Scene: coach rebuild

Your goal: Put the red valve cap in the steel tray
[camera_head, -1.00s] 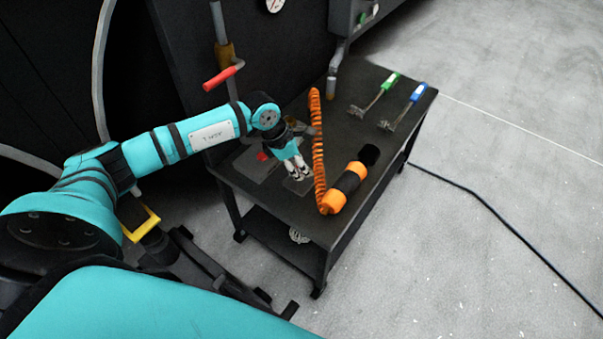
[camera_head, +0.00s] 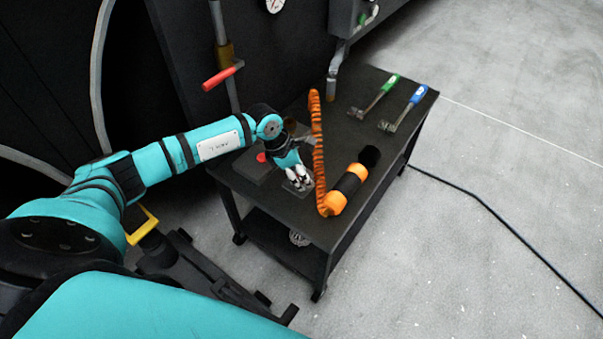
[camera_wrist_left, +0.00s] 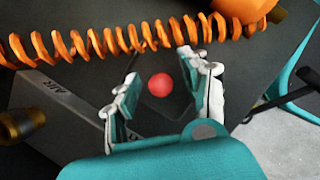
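A round red cap (camera_wrist_left: 161,84) shows in the left wrist view between the fingers of my left gripper (camera_wrist_left: 168,82), with a visible gap on each side. Behind it is a dark square surface (camera_wrist_left: 165,115). In the head view my left gripper (camera_head: 299,181) points down over the cart top, left of the orange coiled hose. A small red thing (camera_head: 262,157) shows left of the gripper on a dark flat plate (camera_head: 245,169); I cannot tell whether it is the same cap. I cannot clearly identify the steel tray. My right gripper is not in view.
The orange coiled hose (camera_head: 317,145) and an orange-black tool (camera_head: 348,188) lie right of the gripper. A metal plate marked AIR (camera_wrist_left: 60,95) is at left in the wrist view.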

